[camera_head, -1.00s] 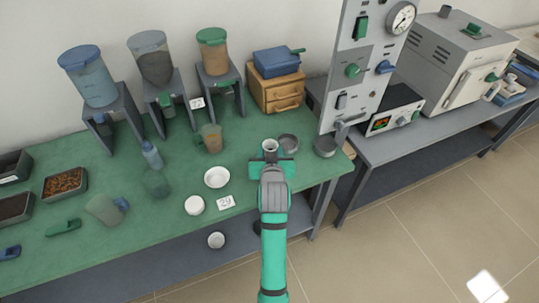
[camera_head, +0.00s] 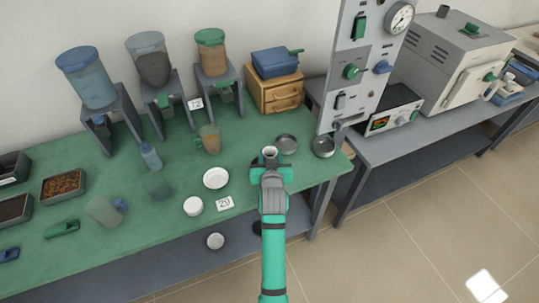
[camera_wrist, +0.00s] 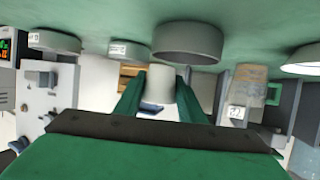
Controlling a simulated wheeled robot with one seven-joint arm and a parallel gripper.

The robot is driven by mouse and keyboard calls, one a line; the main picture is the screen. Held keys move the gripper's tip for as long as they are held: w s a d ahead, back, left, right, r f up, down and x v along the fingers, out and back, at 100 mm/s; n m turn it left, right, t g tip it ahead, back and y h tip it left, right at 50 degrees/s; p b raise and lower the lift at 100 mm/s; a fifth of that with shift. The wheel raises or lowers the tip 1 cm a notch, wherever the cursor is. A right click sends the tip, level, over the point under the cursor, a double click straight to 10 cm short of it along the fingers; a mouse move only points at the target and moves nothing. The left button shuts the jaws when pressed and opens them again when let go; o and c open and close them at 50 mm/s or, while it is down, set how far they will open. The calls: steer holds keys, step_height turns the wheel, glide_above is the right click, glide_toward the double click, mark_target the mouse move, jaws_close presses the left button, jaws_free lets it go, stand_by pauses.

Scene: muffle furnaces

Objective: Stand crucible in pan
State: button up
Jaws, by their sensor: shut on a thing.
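My gripper (camera_head: 270,170) is shut on a small pale crucible (camera_head: 270,152), near the right end of the green table. In the wrist view the crucible (camera_wrist: 161,86) sits between the green fingers (camera_wrist: 160,100). A shallow grey round pan (camera_head: 286,144) lies just beyond and to the right of the crucible in the head view. A second grey round pan (camera_head: 324,147) stands further right by the table's edge. The crucible's base is hidden in the head view.
A tall grey panel (camera_head: 357,65) rises at the right, beside the furnace (camera_head: 455,60).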

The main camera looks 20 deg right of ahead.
steer(key=shift+d+f, duration=0.1)
steer(key=shift+f, duration=0.35)
steer(key=o, duration=1)
steer(key=shift+o, duration=0.2)
steer(key=shift+s, duration=0.1)
